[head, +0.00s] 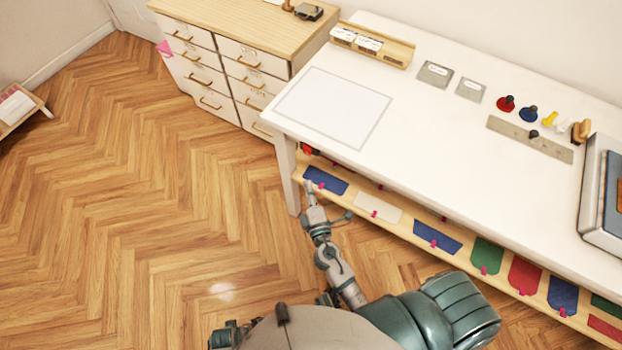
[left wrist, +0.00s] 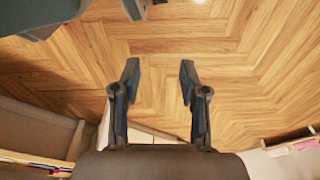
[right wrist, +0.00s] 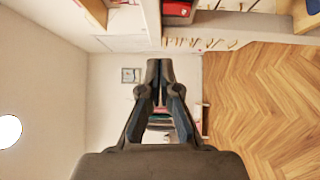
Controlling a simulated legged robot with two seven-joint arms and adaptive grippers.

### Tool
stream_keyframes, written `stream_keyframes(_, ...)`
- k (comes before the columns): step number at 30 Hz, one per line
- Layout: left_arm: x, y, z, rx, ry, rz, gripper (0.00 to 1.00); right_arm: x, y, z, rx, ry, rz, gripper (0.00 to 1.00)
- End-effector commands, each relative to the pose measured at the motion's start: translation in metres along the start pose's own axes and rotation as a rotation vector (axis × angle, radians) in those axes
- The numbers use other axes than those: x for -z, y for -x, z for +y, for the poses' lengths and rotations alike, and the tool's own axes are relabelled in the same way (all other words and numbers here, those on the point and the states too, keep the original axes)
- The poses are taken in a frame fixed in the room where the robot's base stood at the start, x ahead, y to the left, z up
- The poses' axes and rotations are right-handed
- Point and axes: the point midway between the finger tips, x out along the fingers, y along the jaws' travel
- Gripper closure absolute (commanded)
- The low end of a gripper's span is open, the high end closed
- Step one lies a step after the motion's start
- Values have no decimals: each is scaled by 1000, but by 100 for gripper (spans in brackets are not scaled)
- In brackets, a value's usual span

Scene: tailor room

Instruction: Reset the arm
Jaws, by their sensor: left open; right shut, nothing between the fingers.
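My right arm (head: 340,270) reaches forward in the head view, beside the front left leg of the white table. Its gripper (head: 310,190) is near the table's lower shelf; its fingertips are small there. In the right wrist view the right gripper (right wrist: 160,66) is shut, its two fingers together with nothing between them. In the left wrist view my left gripper (left wrist: 159,72) is open and empty, with bare wooden floor beyond its fingers. I cannot make out the left gripper in the head view.
The white table (head: 420,135) stands to the right, holding a paper sheet (head: 333,108), stamps and a metal plate. Below its top, a shelf holds coloured fabric pieces (head: 437,238). A drawer cabinet (head: 215,60) stands behind. The wooden floor (head: 130,200) at left is clear.

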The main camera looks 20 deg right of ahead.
Motion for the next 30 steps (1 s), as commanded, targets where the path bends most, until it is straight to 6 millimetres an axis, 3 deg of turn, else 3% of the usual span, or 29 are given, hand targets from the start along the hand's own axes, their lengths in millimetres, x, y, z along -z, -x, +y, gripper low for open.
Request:
stream_keyframes(10,1,2,-11,16,-3,1,56,-8,1,-2,2,-11,0,100)
stream_keyframes(20,2,1,-2,3,0,4,56,-7,2,-8,19,-26,-4,100)
stream_keyframes(23,2,2,0,-1,1,9,56,-12,8,-38,103,-105,-29,100)
stream_keyframes(25,1,0,0,0,1,10,56,-18,18,-77,210,-207,-68,100)
stream_keyframes(28,-6,-9,-5,8,-3,-1,56,-34,46,-149,415,-388,-164,100)
stream_keyframes(30,-10,-13,-8,6,-4,-3,56,-45,75,-201,569,-518,-252,100)
